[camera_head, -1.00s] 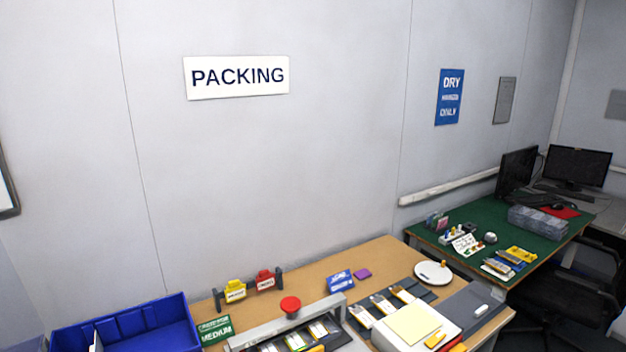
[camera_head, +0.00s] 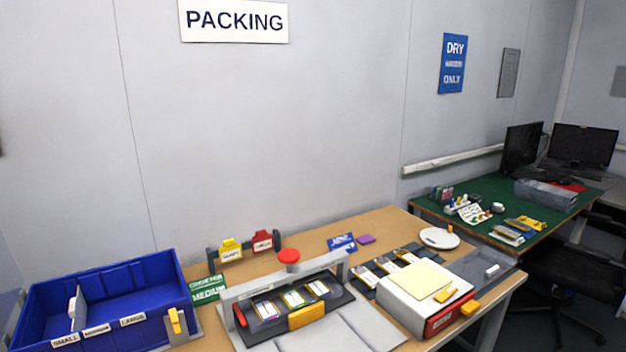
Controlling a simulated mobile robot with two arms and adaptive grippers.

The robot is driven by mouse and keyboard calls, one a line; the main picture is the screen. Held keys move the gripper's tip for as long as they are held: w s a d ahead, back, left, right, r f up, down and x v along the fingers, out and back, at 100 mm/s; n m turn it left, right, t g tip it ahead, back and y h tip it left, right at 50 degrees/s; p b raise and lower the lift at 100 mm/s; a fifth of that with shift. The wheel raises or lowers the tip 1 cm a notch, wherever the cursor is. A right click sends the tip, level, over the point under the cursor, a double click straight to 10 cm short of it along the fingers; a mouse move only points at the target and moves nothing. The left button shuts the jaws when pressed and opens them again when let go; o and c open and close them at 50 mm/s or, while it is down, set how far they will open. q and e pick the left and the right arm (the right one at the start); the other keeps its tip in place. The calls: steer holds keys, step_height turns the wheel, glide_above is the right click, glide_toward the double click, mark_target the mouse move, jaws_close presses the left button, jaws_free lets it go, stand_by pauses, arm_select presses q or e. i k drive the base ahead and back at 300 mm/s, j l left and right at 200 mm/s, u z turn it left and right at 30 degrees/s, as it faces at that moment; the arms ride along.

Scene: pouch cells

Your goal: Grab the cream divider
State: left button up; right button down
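The cream divider (camera_head: 76,307) is a thin pale panel standing upright inside the blue bin (camera_head: 165,278), towards its left end. The bin sits at the left end of the packing table, with labels reading small, medium and large along its front. The divider's lower part is partly hidden by the bin's front wall. Neither of my grippers is in view.
A grey-framed fixture (camera_head: 345,265) with a red knob (camera_head: 289,256) holds several pouches to the right of the bin. A white-topped box (camera_head: 400,290) stands further right. A green card (camera_head: 208,291) lies between bin and fixture. A green-topped desk (camera_head: 500,192) is beyond.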

mark_target(77, 308)
steer(key=k+j+u, duration=0.1)
steer(key=j+u, duration=0.2)
steer(key=j, duration=1)
steer(key=j+u, duration=0.25)
steer(key=j, duration=1.1)
steer(key=j+z, duration=0.15)
steer(key=j, duration=0.2)
steer(key=i, duration=0.05)
